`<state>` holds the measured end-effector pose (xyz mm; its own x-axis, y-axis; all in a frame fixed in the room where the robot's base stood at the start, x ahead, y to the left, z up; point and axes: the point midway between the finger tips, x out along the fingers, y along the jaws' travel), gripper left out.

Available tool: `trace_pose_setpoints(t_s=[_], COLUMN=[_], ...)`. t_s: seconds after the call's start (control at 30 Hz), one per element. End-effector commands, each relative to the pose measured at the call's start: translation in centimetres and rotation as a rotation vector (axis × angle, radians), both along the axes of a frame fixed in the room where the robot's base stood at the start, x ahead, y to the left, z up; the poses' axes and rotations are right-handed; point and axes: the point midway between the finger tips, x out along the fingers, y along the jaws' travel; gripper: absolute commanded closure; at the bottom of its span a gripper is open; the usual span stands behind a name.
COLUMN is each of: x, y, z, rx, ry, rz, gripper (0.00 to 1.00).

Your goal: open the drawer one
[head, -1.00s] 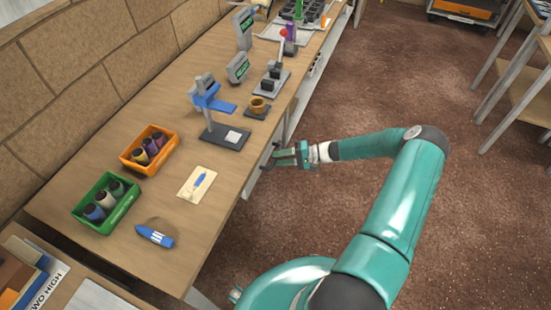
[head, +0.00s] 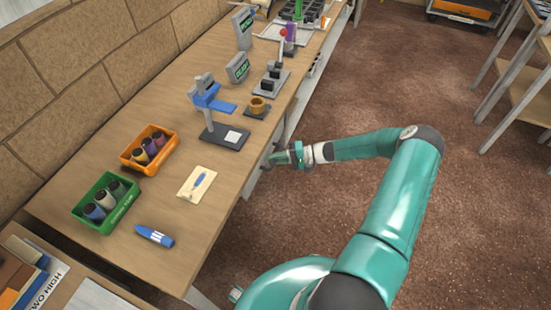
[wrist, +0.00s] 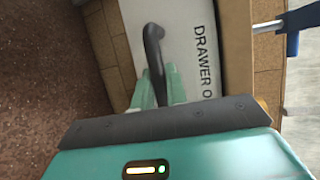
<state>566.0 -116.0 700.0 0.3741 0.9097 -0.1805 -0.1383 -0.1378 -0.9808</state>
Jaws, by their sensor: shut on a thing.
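The drawer front (wrist: 205,75) is a pale panel with the lettering "DRAWER O..." in the wrist view; the rest of the word is cut off. Its dark curved handle (wrist: 153,50) stands out from the panel. My gripper (wrist: 157,90) is shut on the handle, with its pale green fingers on both sides of the bar. In the head view my gripper (head: 281,157) is at the bench's front side, below the top, and largely hides the handle. The head view does not show clearly whether the drawer front stands out from the bench.
The wooden bench top (head: 135,200) holds a green bin (head: 106,203), an orange bin (head: 150,150), a blue marker-like item (head: 155,236), a card (head: 197,183) and a blue-and-grey stand (head: 213,110). Open brown floor (head: 400,80) lies right of the bench.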

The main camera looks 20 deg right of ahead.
Motion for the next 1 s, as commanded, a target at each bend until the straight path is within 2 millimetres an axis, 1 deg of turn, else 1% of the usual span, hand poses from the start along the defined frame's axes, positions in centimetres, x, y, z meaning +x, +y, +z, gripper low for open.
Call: trace_pose_setpoints(t_s=[0.17, 0.27, 0.47, 0.8, 1.0], x=[-1.2, -2.4, -5.7, -12.2, -15.0], y=[-1.3, -2.5, -5.9, -12.1, -14.9], z=[0.0, 0.0, 0.0, 0.0, 0.0], rx=[-0.001, 0.000, -0.001, -0.002, -0.001], ry=[0.001, 0.001, 0.001, 0.001, 0.001], rz=[-0.002, -0.003, -0.004, -0.002, -0.001], gripper=[1.00, 1.00, 1.00, 1.00, 1.00])
